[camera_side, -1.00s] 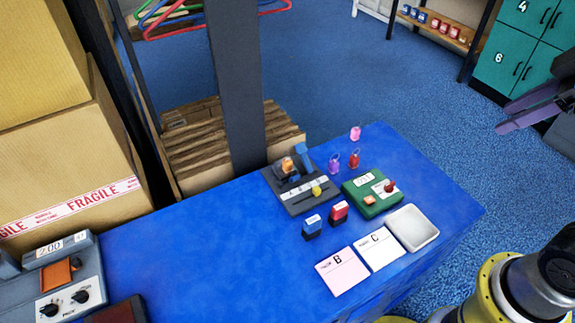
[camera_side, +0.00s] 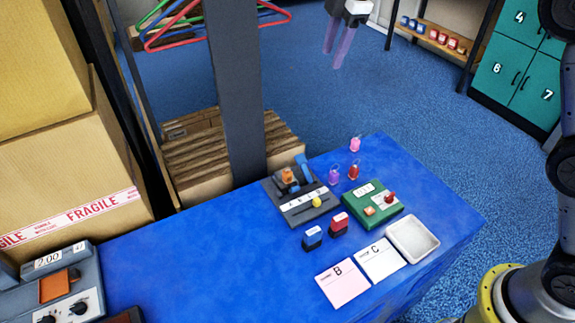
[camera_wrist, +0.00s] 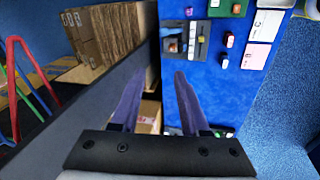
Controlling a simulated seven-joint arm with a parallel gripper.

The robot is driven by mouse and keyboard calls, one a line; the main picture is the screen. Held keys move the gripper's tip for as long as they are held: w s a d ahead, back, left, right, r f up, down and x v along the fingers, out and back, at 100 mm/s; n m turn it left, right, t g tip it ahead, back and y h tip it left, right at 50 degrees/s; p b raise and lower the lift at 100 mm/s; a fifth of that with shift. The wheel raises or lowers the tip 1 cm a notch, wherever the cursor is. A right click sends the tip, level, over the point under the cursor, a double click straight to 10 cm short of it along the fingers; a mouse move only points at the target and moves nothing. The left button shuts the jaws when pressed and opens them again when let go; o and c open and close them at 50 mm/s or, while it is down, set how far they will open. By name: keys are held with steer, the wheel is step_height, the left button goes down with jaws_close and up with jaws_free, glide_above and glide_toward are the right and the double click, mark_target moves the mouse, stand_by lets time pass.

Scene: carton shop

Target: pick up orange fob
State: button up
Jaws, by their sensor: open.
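Three small fobs with rings stand at the back of the blue table: a pink one (camera_side: 355,144), a purple one (camera_side: 334,176) and a red one (camera_side: 353,171). None of them looks clearly orange. A small orange piece (camera_side: 287,175) shows on the dark grey device (camera_side: 303,211); I cannot tell whether it is a fob. My gripper (camera_side: 333,60) is open and empty, high up beyond the table's back edge, with purple fingers pointing down. Its fingers also show in the wrist view (camera_wrist: 157,80), apart from everything.
A green box (camera_side: 385,215), red stamp (camera_side: 339,224), blue stamp (camera_side: 313,238), two cards and a white tray (camera_side: 411,254) crowd the table's right part. A grey post (camera_side: 237,90) rises behind the table. Large cartons (camera_side: 60,160) stand left. The table's middle is clear.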

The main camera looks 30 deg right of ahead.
steer(key=w+a+f+n+g, duration=0.1)
steer(key=w+a+f, duration=0.2)
steer(key=w+f, duration=0.3)
steer(key=g, duration=0.2)
glide_above(287, 171)
steer(key=shift+n+h, duration=0.3)
steer(key=f, duration=2.3)
steer(key=shift+w+d, duration=0.1)
steer(key=shift+d, duration=0.15)
steer(key=shift+a+f, duration=0.15)
steer(key=shift+f, duration=1.35)
steer(key=shift+a+f, duration=0.1)
steer(key=shift+f, duration=1.4)
jaws_close()
